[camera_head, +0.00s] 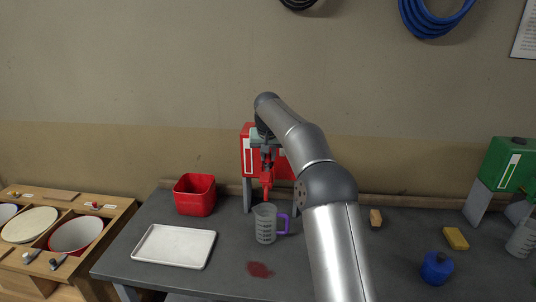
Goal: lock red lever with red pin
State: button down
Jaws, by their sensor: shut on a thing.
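The red lever and the red pin are too small and too covered to tell apart there. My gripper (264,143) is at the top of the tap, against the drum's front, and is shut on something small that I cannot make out. A clear measuring jug (265,224) with a purple handle stands upright below the tap.
A red bin (195,194) and a white tray (175,246) are at left. A red stain (260,269) lies in front of the jug. To the right are a wooden block (375,218), blue container (437,268), yellow block (456,238) and green drum (508,164).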

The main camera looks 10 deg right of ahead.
jog(key=shift+f+b, duration=0.3)
jog(key=shift+f, duration=0.2)
jog(key=c, duration=1.2)
grip_release()
jog(key=v, duration=1.7)
jog(key=s+a+n+g, duration=0.1)
jog(key=s, duration=0.6)
jog(key=s+f+g, duration=0.1)
jog(key=s+f, duration=0.6)
jog(key=s, duration=0.5)
jog(key=s+d+f, duration=0.1)
jog(key=s+f, duration=0.7)
jog(key=s, duration=0.5)
jog(key=s+d+f+g, duration=0.1)
jog(key=s+f, duration=0.6)
jog(key=s, duration=0.6)
jog(key=shift+s+d+f+n+g+y, duration=0.2)
jog(key=shift+f+n+g+y, duration=0.1)
jog(key=shift+f+n+y, duration=0.1)
